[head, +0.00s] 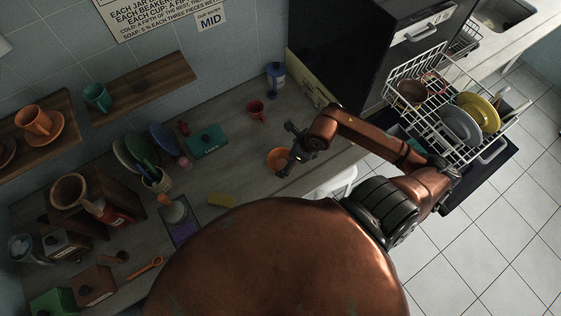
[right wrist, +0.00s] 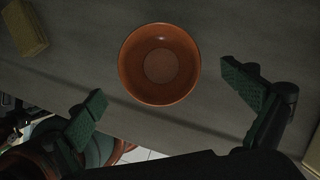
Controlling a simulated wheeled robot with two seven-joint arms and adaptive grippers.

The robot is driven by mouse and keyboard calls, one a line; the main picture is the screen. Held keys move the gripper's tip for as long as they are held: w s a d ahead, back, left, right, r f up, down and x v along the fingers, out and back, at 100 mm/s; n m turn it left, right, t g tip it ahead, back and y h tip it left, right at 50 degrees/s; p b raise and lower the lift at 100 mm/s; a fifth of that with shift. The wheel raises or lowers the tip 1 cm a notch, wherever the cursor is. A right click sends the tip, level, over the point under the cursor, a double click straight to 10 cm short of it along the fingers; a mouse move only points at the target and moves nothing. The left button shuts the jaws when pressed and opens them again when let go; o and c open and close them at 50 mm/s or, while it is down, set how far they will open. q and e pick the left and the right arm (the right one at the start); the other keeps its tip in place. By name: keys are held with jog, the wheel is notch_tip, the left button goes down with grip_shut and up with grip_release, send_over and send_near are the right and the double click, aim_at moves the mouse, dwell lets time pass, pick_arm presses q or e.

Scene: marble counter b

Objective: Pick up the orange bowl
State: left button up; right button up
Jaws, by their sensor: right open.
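The orange bowl (head: 275,158) sits upright on the counter in the head view, with my right gripper (head: 288,150) over its right side. In the right wrist view the bowl (right wrist: 160,64) is empty, with its opening facing the camera. My right gripper (right wrist: 172,98) is open, one green-padded finger on each side, and the bowl lies just beyond the fingertips, between their lines. Nothing is held. My left gripper does not show.
A red mug (head: 256,109) and a teal box (head: 207,141) stand behind the bowl. A yellow sponge (head: 221,201) lies to the left; it also shows in the right wrist view (right wrist: 24,28). An open dishwasher rack (head: 447,108) with dishes is at the right.

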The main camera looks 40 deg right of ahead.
aim_at(279, 163)
jog(key=x, duration=0.6)
jog(key=shift+w+a+r, duration=0.1)
jog(key=shift+w, duration=0.05)
jog(key=shift+c, duration=0.3)
jog(key=c, duration=1.3)
